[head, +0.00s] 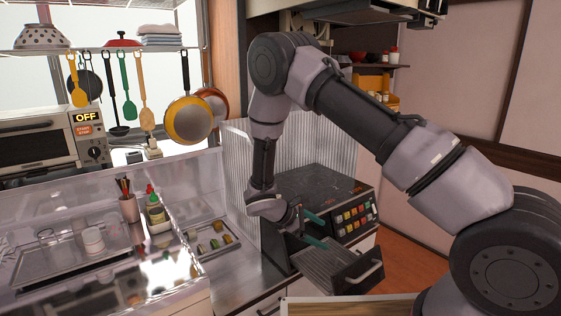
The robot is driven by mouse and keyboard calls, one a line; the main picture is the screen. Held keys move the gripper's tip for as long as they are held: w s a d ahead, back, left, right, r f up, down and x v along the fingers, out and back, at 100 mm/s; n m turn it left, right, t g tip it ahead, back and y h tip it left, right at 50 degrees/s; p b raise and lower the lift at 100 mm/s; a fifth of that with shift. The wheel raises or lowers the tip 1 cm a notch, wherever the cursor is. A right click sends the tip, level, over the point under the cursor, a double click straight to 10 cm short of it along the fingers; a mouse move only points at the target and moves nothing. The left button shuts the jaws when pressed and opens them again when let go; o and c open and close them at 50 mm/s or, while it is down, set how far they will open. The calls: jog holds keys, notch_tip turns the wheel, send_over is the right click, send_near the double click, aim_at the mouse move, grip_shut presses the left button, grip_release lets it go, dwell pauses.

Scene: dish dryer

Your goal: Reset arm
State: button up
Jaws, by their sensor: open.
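My arm reaches in from the lower right, bends at the top centre and hangs down to the counter. My gripper (317,230) points to the right, with its two teal fingers spread apart. I see nothing between the fingers. It is in front of a black-topped appliance (318,190) with coloured buttons, and above a pulled-out drawer (335,268) with a ridged tray and a handle. I cannot tell whether the fingers touch either one.
A metal tray (229,249) with small items lies left of my gripper. A clear-walled area with a white cup (93,240), a green-capped bottle (155,208) and a utensil holder (129,207) is farther left. A toaster oven (50,142) and hanging pans (188,120) are behind.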

jog(key=s+d+r+m+g+y, duration=0.1)
jog(key=s+d+r+m+y, duration=0.2)
jog(key=r, duration=0.6)
jog(key=d+r+m+y, duration=0.25)
jog(key=r+m, duration=0.25)
jog(key=r, duration=0.4)
jog(key=s+d+r+m+g+y, duration=0.1)
jog(key=s+d+r+m+y, duration=0.2)
jog(key=r, duration=0.6)
jog(key=s+d+r+m+t+y, duration=0.2)
jog(key=s+r+m+t, duration=0.1)
jog(key=s+r, duration=0.3)
jog(key=s+d+r+m+t+y, duration=0.1)
jog(key=s+d+r+m+t, duration=0.1)
jog(key=s+r+m, duration=0.4)
notch_tip(320, 180, up, 4)
jog(key=shift+s+t+y, duration=0.35)
jog(key=shift+s+t, duration=0.3)
jog(key=shift+t, duration=0.15)
